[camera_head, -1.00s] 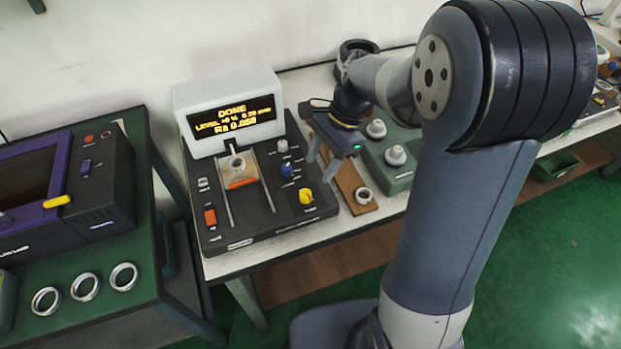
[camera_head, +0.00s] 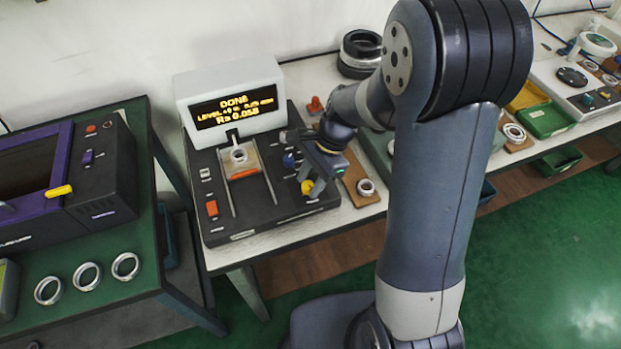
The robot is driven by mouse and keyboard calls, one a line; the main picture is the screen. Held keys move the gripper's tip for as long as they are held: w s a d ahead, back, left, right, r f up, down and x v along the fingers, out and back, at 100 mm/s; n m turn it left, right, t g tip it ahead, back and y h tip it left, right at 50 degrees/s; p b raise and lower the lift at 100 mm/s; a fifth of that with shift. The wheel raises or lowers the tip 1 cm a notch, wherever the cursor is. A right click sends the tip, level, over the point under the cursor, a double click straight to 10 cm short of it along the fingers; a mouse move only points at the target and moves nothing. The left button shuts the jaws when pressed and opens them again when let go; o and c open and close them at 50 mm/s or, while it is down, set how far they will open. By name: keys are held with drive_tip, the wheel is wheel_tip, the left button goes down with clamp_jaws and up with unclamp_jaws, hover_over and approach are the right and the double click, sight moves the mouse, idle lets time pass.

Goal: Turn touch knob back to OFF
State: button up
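The dark measuring device (camera_head: 222,222) stands on the white bench, with a white-framed screen (camera_head: 234,107) that reads "DONE" and "Ra 0.058". Along its right side are a grey knob (camera_head: 283,137), a blue knob (camera_head: 289,161) and a yellow knob (camera_head: 307,187). Their labels are too small to read, so I cannot tell which is the touch knob. My gripper (camera_head: 310,181) points down at the yellow knob, fingers apart, partly covering it. I cannot tell whether the fingers touch the knob.
A ring (camera_head: 239,154) sits on the device's sliding holder, and an orange switch (camera_head: 212,208) is at its front left. Another ring (camera_head: 366,187) lies on a brown board right of the device. Several rings lie on the green left table (camera_head: 150,274). My arm hides part of the bench.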

drive_tip(key=c, duration=0.7)
